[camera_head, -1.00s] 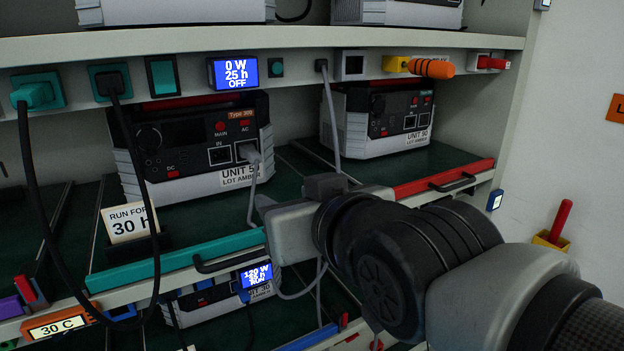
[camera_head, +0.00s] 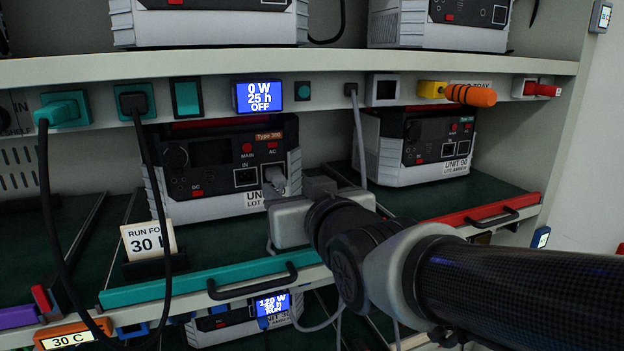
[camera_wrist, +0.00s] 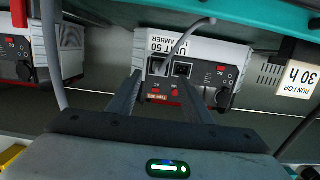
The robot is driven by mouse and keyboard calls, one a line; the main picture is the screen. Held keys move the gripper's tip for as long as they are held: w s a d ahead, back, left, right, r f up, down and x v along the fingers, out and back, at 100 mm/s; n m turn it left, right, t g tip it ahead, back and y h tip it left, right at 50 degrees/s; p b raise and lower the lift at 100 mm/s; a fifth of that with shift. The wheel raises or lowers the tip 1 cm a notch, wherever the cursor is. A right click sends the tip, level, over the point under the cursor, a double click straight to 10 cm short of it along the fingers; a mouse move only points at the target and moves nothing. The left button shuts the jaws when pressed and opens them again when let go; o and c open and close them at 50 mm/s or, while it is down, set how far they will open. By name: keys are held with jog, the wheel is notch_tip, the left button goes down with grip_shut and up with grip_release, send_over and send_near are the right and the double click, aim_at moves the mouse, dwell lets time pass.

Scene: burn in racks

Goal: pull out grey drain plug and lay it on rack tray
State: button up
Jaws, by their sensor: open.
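The grey drain plug (camera_head: 274,180) sits in the front of UNIT 50 (camera_head: 212,168), beside an IN socket, with a grey cable. It also shows in the wrist view (camera_wrist: 162,66), where the unit appears upside down. My gripper (camera_wrist: 158,82) is open, its two fingers pointing at the unit front, with the plug between their tips in the picture; contact cannot be told. In the head view my gripper body (camera_head: 290,223) is just in front of the unit's right side, fingertips partly hidden. The rack tray (camera_head: 212,238) is dark green with a teal front bar.
UNIT 90 (camera_head: 418,145) stands to the right behind a red bar (camera_head: 485,212). A run-time card (camera_head: 149,240) stands left on the tray. A black cable (camera_head: 150,190) hangs at the left. The shelf edge (camera_head: 420,62) is above. Bare tray lies before UNIT 50.

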aim_at(282, 183)
jog(key=x, duration=0.8)
jog(key=shift+d, duration=0.1)
grip_shut()
